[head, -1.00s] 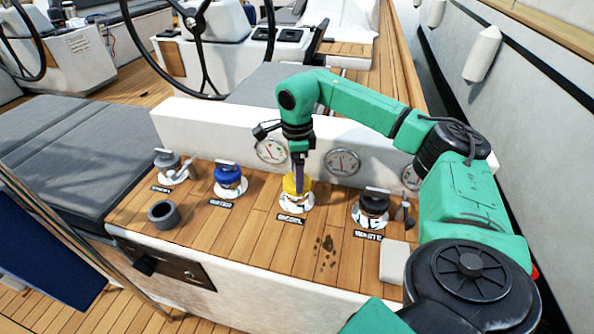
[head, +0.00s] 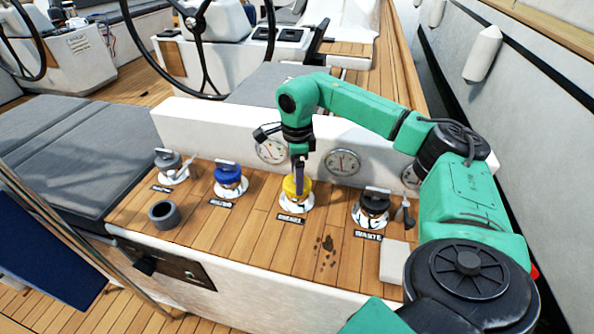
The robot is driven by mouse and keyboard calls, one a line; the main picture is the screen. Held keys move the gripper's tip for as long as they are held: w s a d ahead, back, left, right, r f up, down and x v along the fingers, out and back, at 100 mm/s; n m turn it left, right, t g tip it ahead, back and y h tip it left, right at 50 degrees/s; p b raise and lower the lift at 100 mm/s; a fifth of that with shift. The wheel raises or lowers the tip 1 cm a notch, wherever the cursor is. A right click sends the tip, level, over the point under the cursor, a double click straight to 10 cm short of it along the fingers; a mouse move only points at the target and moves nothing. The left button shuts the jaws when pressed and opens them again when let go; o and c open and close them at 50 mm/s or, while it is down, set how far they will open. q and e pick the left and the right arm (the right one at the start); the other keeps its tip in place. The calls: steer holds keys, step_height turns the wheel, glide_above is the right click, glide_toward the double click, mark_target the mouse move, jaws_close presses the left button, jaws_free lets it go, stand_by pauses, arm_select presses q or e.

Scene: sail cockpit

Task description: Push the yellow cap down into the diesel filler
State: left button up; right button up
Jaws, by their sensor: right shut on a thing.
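The yellow cap (head: 290,187) sits at the white diesel filler (head: 296,205) in the middle of the teak deck, behind a dark label. My right gripper (head: 299,185) points straight down and is shut on the yellow cap. The fingers hide part of the cap, and I cannot tell how deep it sits in the filler. My left gripper is not in the head view.
A blue cap (head: 229,178) and a grey cap (head: 168,163) stand to the left, a black cap (head: 374,203) to the right. A grey cup (head: 164,214) and a pale block (head: 394,262) are on the deck. A white wall with gauges (head: 342,162) rises behind.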

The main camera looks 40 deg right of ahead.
steer(key=shift+f, duration=0.2)
steer(key=o, duration=1.3)
steer(key=shift+c, duration=0.2)
step_height(320, 180, up, 11)
steer(key=p, duration=0.9)
steer(key=shift+p, duration=0.4)
